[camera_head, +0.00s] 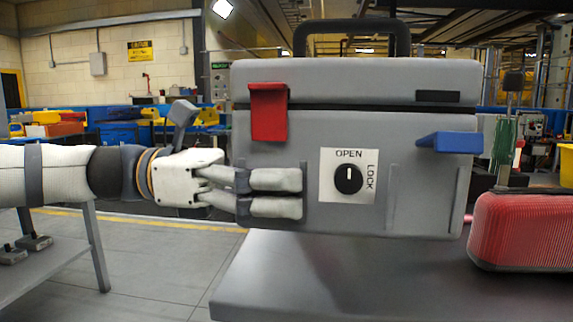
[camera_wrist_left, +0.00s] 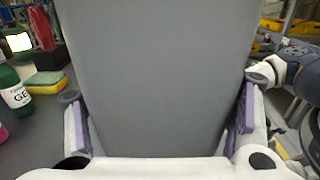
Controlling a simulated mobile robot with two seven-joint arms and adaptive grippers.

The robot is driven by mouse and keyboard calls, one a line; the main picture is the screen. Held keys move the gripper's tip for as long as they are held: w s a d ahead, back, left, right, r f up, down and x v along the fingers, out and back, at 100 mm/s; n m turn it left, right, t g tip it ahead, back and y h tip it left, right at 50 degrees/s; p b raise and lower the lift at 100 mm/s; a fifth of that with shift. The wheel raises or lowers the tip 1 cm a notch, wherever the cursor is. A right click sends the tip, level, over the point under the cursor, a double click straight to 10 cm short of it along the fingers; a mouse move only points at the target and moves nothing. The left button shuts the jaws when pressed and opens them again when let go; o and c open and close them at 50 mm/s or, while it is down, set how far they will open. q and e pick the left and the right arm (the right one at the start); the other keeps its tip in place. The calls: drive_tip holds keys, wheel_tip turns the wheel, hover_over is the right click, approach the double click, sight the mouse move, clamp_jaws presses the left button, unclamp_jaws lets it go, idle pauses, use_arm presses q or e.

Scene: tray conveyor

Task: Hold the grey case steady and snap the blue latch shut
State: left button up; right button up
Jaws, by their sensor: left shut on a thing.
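The grey case (camera_head: 330,85) stands upright on a grey table, its black handle (camera_head: 345,38) on top. The blue latch (camera_head: 450,142) sticks out from the right of the front face, below the lid seam. The red latch (camera_head: 268,112) hangs down across the seam at the left. The dial's (camera_head: 348,179) white mark points up towards OPEN. My left gripper (camera_head: 272,193) is shut on the case's left side; in the left wrist view the grey case (camera_wrist_left: 155,80) fills the space between its fingers. An arm that seems to be mine (camera_wrist_left: 285,72) shows at that view's right edge; its fingers are unclear.
A red ribbed case (camera_head: 525,230) stands on the grey table (camera_head: 330,285) at the right. A green bottle (camera_wrist_left: 15,88) and a yellow-green sponge (camera_wrist_left: 47,84) show in the left wrist view. A low bench (camera_head: 60,265) stands at the left. The tabletop before the case is clear.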

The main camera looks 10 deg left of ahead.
use_arm(q)
drive_tip(key=w+f, duration=0.4)
drive_tip(key=w, duration=0.1)
drive_tip(key=w+a+f, duration=0.1)
drive_tip(key=w+f, duration=0.1)
drive_tip(key=shift+w+f, duration=0.4)
drive_tip(key=shift+f, duration=1.1)
drive_tip(key=shift+f, duration=0.3)
drive_tip(key=o, duration=1.7)
drive_tip(key=shift+f, duration=0.15)
drive_tip(key=c, duration=1.7)
drive_tip(key=shift+c, duration=0.2)
